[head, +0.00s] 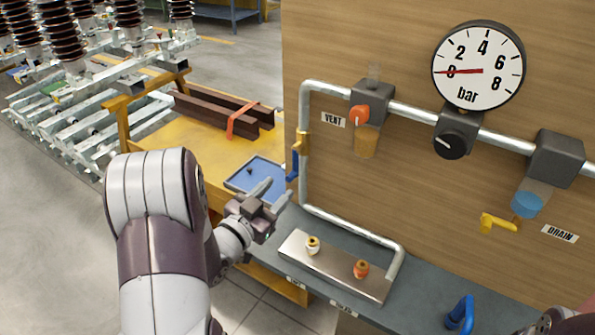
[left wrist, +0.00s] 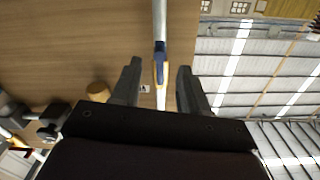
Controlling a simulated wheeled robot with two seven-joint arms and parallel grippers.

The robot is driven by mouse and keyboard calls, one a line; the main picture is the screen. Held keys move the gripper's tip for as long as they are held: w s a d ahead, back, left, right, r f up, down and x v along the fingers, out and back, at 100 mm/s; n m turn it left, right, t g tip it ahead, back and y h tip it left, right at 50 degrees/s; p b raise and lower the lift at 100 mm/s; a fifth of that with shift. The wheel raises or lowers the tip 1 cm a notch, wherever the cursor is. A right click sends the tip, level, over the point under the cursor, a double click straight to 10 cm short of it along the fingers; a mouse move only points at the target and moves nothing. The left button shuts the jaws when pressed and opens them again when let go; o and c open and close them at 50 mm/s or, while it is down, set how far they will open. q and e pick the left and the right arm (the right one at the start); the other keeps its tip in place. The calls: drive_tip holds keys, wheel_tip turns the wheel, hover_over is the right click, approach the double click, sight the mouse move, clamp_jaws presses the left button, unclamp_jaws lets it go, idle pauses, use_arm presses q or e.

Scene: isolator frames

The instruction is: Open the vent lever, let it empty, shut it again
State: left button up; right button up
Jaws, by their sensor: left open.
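A lever valve with a yellow body (head: 303,143) sits on the left vertical pipe. Its blue handle (head: 293,167) hangs down along the pipe. The VENT label (head: 333,120) is on the panel to its right, beside an orange knob (head: 359,115); I cannot tell which of the two it names. My left gripper (head: 276,195) is open and empty, just below the blue handle in the picture. In the left wrist view the blue handle (left wrist: 160,49) shows between the fingers (left wrist: 158,68), apparently beyond them.
The gauge (head: 478,66) has its red needle at about 0. A black knob (head: 451,145) is below it. A drain unit with a yellow lever (head: 497,222) is at the right. A blue tray (head: 240,178) on the yellow bench and a grey shelf (head: 420,290) lie below.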

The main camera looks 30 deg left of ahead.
sight(294, 174)
use_arm(q)
drive_tip(key=w, duration=0.8)
drive_tip(key=shift+d+p, duration=0.35)
clamp_jaws()
